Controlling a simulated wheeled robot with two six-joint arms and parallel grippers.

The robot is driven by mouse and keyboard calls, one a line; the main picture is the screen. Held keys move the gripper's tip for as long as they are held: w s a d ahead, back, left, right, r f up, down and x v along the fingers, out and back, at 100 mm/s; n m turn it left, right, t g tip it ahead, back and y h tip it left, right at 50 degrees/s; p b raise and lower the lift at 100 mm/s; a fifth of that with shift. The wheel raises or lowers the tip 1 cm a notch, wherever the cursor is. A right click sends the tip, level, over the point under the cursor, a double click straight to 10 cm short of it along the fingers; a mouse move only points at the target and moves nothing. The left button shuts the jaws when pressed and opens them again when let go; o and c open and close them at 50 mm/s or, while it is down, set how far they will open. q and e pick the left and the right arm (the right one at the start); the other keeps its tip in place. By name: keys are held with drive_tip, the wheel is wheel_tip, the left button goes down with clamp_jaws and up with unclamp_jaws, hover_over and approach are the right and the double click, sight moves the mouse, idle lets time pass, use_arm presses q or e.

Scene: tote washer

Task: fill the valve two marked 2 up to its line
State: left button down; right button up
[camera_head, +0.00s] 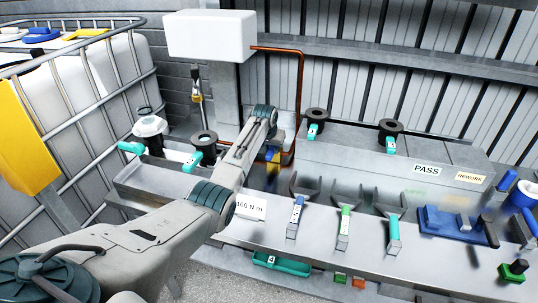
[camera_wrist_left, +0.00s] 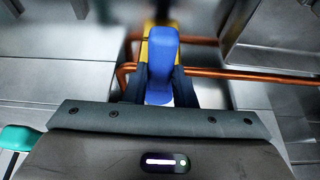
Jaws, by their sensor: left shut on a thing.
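My left gripper (camera_head: 272,150) reaches over the grey bench, its fingers partly hidden by the wrist. In the left wrist view its fingers (camera_wrist_left: 161,88) are shut on a blue handle (camera_wrist_left: 161,58) with a yellow part (camera_wrist_left: 147,50) beyond it. The same yellow part (camera_head: 272,156) shows in the head view. Several teal-handled valves with dark round tops stand on the bench: one at left (camera_head: 193,160), one at back middle (camera_head: 313,131), one at back right (camera_head: 390,145). Their marks are too small to read surely, so I cannot tell which is marked 2. My right gripper is out of view.
A copper pipe (camera_head: 301,90) runs from a white tank (camera_head: 212,36) down behind the gripper. Forked tools with blue (camera_head: 296,215), green (camera_head: 345,228) and teal (camera_head: 393,235) handles lie at the bench front. A caged white container (camera_head: 100,75) stands left. A blue fixture (camera_head: 450,225) is at right.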

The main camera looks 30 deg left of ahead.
use_arm(q)
drive_tip(key=c, duration=1.2)
unclamp_jaws()
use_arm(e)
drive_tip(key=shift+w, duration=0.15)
use_arm(q)
drive_tip(key=shift+s+r, duration=0.1)
drive_tip(key=a+b+v, duration=0.1)
drive_tip(key=b+v, duration=0.1)
drive_tip(key=v, duration=0.8)
drive_tip(key=shift+d+r+b, duration=0.3)
drive_tip(key=shift+d+b, duration=0.05)
drive_tip(key=shift+d, duration=0.1)
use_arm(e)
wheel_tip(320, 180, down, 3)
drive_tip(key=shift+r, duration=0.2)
use_arm(q)
drive_tip(key=shift+s, duration=0.1)
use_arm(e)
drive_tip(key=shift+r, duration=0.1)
